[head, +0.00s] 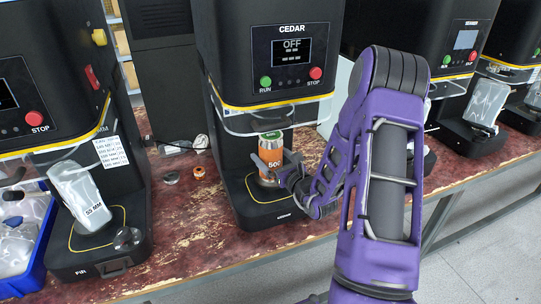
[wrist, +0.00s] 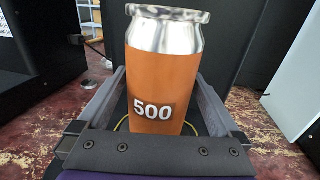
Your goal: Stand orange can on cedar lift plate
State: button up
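The orange can (head: 270,158) has a silver top and a "500" label. It is upright over the base (head: 257,207) of the CEDAR machine, under its head. Whether its bottom touches the lift plate cannot be told, as my gripper covers part of it. In the wrist view the can (wrist: 163,85) fills the space between my two fingers. My gripper (head: 279,164) reaches in from the right, and its fingertips meet the can's sides, so it looks shut on it. Part of the yellow outline on the base shows beside the can's foot.
The CEDAR machine (head: 281,50) shows OFF on its panel, with green RUN and red STOP buttons. A blue bin (head: 35,240) stands at far left. Small round parts (head: 198,172) lie on the worn red bench.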

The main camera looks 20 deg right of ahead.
jog(key=shift+r, duration=0.1)
jog(key=shift+r, duration=0.15)
jog(key=s+d, duration=0.2)
jog(key=s, duration=0.9)
jog(key=shift+s+d, duration=0.15)
jog(key=shift+s, duration=0.25)
